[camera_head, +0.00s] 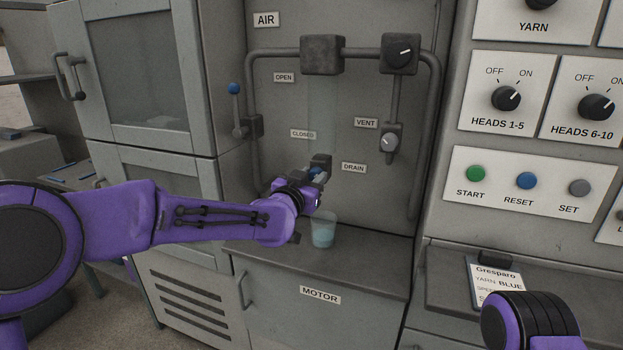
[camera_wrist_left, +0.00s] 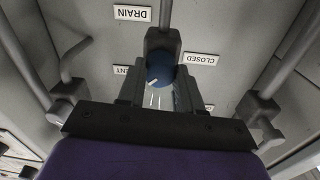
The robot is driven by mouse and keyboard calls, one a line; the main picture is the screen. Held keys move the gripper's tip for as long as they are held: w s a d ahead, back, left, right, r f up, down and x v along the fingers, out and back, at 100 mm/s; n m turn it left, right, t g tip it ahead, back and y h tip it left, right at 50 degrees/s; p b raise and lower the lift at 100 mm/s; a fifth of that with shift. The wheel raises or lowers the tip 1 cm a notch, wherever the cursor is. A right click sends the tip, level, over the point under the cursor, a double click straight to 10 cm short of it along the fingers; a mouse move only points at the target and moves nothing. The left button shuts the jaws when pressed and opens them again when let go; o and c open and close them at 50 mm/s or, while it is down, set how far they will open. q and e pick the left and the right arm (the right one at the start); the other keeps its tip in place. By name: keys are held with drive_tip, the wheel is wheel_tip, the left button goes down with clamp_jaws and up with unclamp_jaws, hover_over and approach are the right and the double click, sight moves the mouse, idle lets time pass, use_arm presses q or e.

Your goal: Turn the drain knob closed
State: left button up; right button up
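The drain knob (camera_wrist_left: 160,72) is blue with a white pointer mark and sits on a dark valve body, beside the DRAIN label (camera_head: 354,168). In the left wrist view its pointer slants, toward neither label clearly. My left gripper (camera_head: 317,176) is at the knob. In the left wrist view its two fingers (camera_wrist_left: 161,88) stand one on each side of the knob, with no clear gap, so it looks shut on it. The head view mostly hides the knob behind the gripper. My right gripper is not in view; only part of my right arm shows at lower right.
A clear cup (camera_head: 323,230) with bluish liquid stands on the ledge (camera_head: 374,253) just below my left gripper. A button panel (camera_head: 526,205) is at right.

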use_arm(q)
drive_tip(key=shift+n, duration=0.3)
drive_tip(key=n, duration=0.8)
drive_tip(key=shift+a+f, duration=0.1)
drive_tip(key=n+b, duration=0.1)
drive_tip(key=n, duration=0.3)
drive_tip(key=shift+n, duration=0.4)
drive_tip(key=n+b, duration=0.1)
drive_tip(key=n, duration=0.3)
drive_tip(key=shift+n+y, duration=0.3)
drive_tip(key=shift+n, duration=0.1)
drive_tip(key=o, duration=1)
drive_tip(key=shift+o, duration=0.2)
